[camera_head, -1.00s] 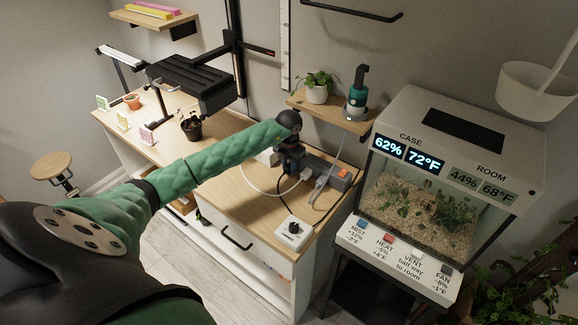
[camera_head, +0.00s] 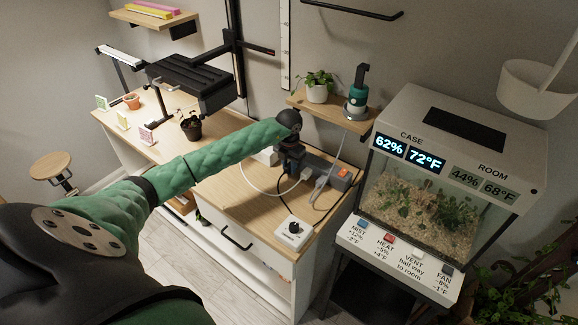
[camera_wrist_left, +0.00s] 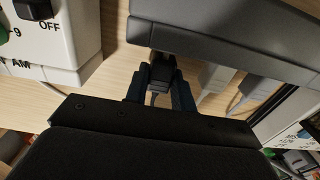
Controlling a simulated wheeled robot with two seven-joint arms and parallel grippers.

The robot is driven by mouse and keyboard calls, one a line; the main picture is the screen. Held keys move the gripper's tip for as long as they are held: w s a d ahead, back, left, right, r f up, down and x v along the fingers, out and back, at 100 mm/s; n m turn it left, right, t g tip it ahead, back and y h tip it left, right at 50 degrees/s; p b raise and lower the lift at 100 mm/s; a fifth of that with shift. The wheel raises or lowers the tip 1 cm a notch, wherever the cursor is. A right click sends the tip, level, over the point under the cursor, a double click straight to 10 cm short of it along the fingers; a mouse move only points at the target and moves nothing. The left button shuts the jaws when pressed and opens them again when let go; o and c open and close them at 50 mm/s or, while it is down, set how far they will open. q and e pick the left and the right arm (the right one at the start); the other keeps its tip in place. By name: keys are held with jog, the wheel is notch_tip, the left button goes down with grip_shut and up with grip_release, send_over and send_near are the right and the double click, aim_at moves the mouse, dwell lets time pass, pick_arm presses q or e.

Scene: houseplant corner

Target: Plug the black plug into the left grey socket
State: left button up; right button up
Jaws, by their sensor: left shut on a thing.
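My left gripper (camera_wrist_left: 160,88) is shut on the black plug (camera_wrist_left: 160,70), with dark fingers on both sides of it. In the wrist view the plug's front end is at the near face of the grey socket strip (camera_wrist_left: 235,38); I cannot tell whether it is inside a socket. The plug is left of two light grey plugs (camera_wrist_left: 214,78) at the same face. In the head view the left gripper (camera_head: 289,168) is over the wooden worktop, at the left part of the grey strip (camera_head: 325,168). The socket openings are hidden. My right gripper is not in view.
A white timer box (camera_wrist_left: 50,40) stands left of the gripper in the wrist view. A white dial box (camera_head: 294,232) is at the worktop's front right. White and dark cables loop near the strip. A glass case (camera_head: 425,205) stands to the right. The worktop's front middle is clear.

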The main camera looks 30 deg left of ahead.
pick_arm(q)
jog(key=shift+w+b, duration=0.5)
jog(key=shift+w, duration=0.2)
dwell(0.7)
jog(key=o, duration=1.1)
jog(key=shift+d, duration=0.1)
